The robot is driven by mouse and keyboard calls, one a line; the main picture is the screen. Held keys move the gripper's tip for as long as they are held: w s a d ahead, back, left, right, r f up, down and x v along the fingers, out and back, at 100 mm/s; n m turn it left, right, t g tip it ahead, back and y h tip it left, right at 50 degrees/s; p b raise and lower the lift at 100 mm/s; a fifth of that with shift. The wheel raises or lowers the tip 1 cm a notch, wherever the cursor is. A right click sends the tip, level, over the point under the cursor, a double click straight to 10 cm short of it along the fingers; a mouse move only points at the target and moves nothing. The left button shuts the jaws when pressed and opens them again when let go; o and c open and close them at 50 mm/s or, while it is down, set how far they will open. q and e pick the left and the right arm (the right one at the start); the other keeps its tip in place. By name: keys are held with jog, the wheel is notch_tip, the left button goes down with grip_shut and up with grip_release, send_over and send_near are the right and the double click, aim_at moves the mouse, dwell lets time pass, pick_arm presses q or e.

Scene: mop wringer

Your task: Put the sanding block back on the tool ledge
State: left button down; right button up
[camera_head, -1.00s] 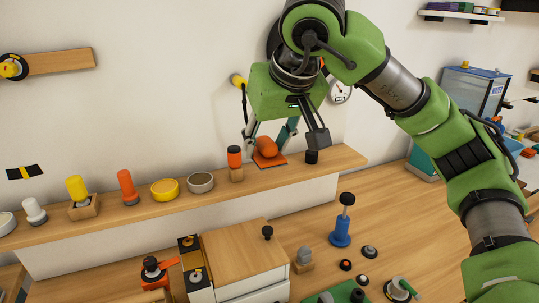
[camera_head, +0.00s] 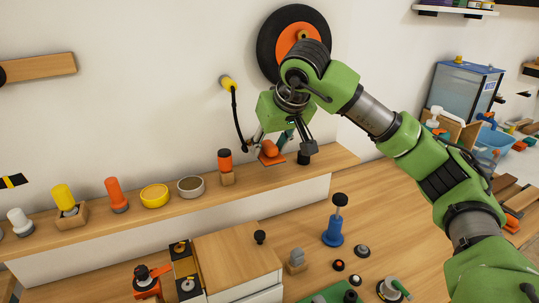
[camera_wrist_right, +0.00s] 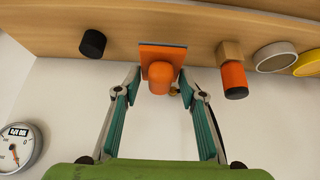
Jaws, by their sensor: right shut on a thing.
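The sanding block (camera_head: 269,150), an orange knob on a flat orange plate, is between the fingers of my right gripper (camera_head: 277,147). In the right wrist view the fingers of my right gripper (camera_wrist_right: 160,78) stand at either side of the sanding block (camera_wrist_right: 160,82), near its plate's edges. The block is at the tool ledge (camera_head: 130,223), a long wooden shelf on the wall; I cannot tell whether the plate touches the wood. The ledge also shows in the wrist view (camera_wrist_right: 120,22). My left gripper is not in view.
A black cylinder (camera_head: 303,158) stands right of the block, and an orange-and-black piece in a wooden holder (camera_head: 226,178) stands left. Grey (camera_head: 191,187) and yellow (camera_head: 154,196) bowls are further left. A yellow hook with a black hose (camera_head: 228,84) is on the wall close by.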

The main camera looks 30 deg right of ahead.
aim_at(269, 171)
jog(key=shift+w+d+f, duration=0.1)
jog(key=shift+w+f, duration=0.15)
jog(key=shift+f, duration=0.05)
jog(key=f, duration=0.3)
jog(key=shift+w+d+f+p, duration=0.15)
jog(key=shift+w+p, duration=0.1)
jog(key=shift+p, duration=0.05)
jog(key=shift+f, duration=0.2)
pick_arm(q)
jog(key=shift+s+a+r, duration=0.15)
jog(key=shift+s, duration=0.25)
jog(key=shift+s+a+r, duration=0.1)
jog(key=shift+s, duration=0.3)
pick_arm(e)
jog(key=shift+f, duration=0.2)
jog(key=o, duration=1.2)
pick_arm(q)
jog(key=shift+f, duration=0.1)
